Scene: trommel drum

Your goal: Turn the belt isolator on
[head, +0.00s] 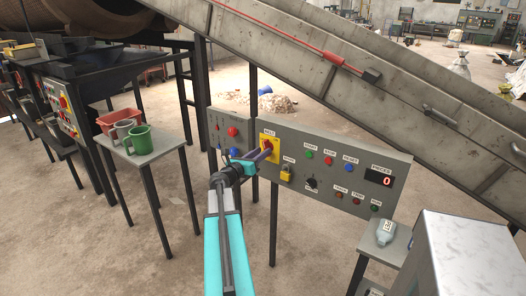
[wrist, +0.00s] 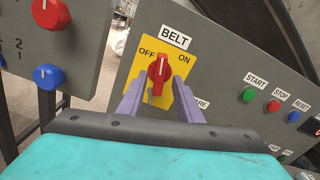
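The belt isolator is a red rotary knob (wrist: 159,75) on a yellow plate (wrist: 142,77), under a BELT label. OFF is at its upper left and ON at its upper right. The knob's pointer stands roughly upright on the plate, between the two words. In the head view the yellow plate (head: 275,157) is on the left part of the grey control panel. My gripper (wrist: 158,88) is open, with one purple finger on each side of the knob's lower part. Gaps show between fingers and knob; contact cannot be told. In the head view my gripper (head: 262,153) reaches the plate.
A conveyor (head: 310,60) slopes above. A small table (head: 160,147) with mugs stands left.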

